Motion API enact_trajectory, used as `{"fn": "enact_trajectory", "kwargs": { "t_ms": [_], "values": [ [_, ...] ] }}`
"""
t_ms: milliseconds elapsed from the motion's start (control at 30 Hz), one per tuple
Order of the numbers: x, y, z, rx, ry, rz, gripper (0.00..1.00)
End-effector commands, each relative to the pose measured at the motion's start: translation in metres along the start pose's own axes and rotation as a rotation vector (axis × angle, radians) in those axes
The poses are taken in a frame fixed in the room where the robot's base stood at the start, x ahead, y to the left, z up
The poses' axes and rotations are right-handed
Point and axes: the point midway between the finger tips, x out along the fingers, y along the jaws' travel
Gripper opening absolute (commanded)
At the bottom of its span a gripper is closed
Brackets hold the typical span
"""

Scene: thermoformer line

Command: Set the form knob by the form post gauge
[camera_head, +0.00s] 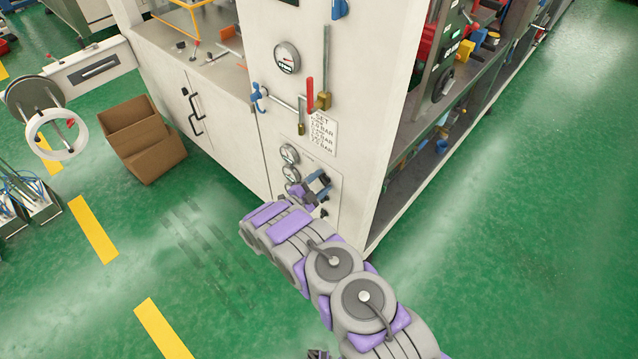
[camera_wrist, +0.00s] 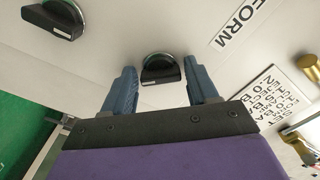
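In the wrist view a black knob (camera_wrist: 160,70) sits on the white panel, with a FORM label (camera_wrist: 241,22) up and to its right. My gripper (camera_wrist: 160,64) is open, one blue finger on each side of this knob, with visible gaps. I cannot tell how deep the fingers reach. A second black knob (camera_wrist: 58,18) is at the upper left. In the head view my gripper (camera_head: 318,186) is at the lower post panel and hides the knobs. Two round gauges, an upper one (camera_head: 289,153) and a lower one (camera_head: 291,174), sit beside it; their readings are too small to tell.
A SET plate (camera_head: 322,132) with bar values is above my gripper. Higher are another gauge (camera_head: 287,58), a red handle (camera_head: 310,95) and brass padlocks (camera_head: 323,100). A shelf rack (camera_head: 410,165) stands right. A cardboard box (camera_head: 145,140) is left on open green floor.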

Motion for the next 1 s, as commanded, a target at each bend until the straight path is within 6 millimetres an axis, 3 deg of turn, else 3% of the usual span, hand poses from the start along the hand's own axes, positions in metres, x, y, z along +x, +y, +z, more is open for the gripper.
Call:
{"fn": "enact_trajectory", "kwargs": {
  "t_ms": [433, 1000],
  "values": [
    [-0.0016, 0.0005, 0.002, -0.003, 0.0, 0.0, 0.16],
    [-0.0035, 0.0013, 0.0038, -0.064, -0.004, 0.001, 0.16]
  ]
}}
